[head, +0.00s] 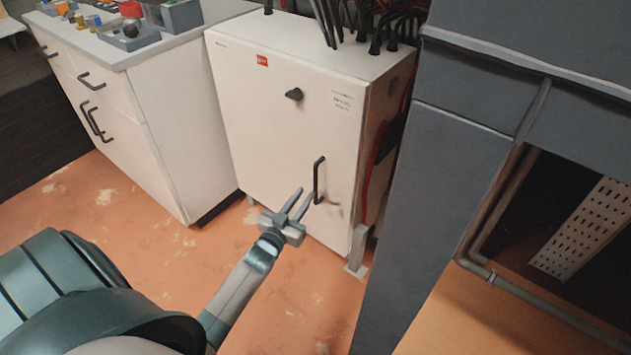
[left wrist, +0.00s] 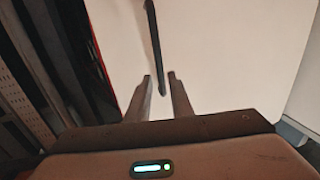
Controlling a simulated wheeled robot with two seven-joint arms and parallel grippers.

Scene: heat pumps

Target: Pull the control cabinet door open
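The control cabinet (head: 265,130) is a cream-white box with a closed front door, a red label and a dark knob. Its door handle (head: 319,180) is a black vertical bar on the lower right of the door. My left gripper (head: 299,201) is open at the lower end of the handle, its fingers pointing up toward the door. In the left wrist view the handle (left wrist: 154,50) runs down from the top, and its lower end shows between the two open fingertips (left wrist: 160,85). Neither finger visibly grips it. My right gripper is not in view.
A white drawer unit (head: 130,110) with small parts on top stands left of the cabinet. Black cables (head: 375,30) rise from the cabinet top. A grey metal frame (head: 440,180) stands close on the right. Orange floor (head: 290,290) is free in front.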

